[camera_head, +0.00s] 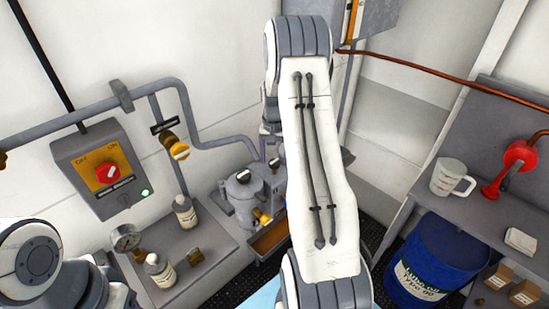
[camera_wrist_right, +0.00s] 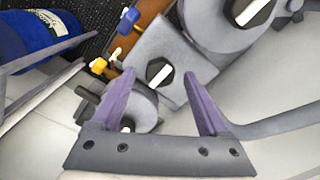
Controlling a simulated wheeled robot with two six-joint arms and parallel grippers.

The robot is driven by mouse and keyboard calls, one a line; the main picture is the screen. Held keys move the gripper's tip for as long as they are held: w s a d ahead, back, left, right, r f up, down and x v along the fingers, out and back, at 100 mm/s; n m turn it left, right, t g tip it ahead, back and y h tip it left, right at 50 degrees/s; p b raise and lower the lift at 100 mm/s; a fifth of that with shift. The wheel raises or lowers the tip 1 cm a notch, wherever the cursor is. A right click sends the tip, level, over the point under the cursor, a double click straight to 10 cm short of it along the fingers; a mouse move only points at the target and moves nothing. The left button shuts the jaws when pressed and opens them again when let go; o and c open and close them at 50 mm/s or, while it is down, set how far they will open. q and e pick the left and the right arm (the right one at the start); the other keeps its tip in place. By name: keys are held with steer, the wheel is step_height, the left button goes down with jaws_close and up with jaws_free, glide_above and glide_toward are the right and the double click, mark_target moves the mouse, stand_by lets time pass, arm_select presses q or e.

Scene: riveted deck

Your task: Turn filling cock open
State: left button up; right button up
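The pictures do not make clear which valve is the filling cock. My left gripper is out of view.
A switch box (camera_head: 98,167) with a red knob hangs at left. At right are a blue drum (camera_head: 437,258), a jug (camera_head: 449,177) and a red-handled device (camera_head: 517,158).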

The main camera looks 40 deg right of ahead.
mark_target(274, 160)
step_height(274, 160, up, 10)
steer(key=b, duration=0.2)
steer(key=shift+r+b, duration=0.2)
steer(key=shift+b, duration=0.15)
steer(key=shift+a, duration=0.1)
stand_by(0.5)
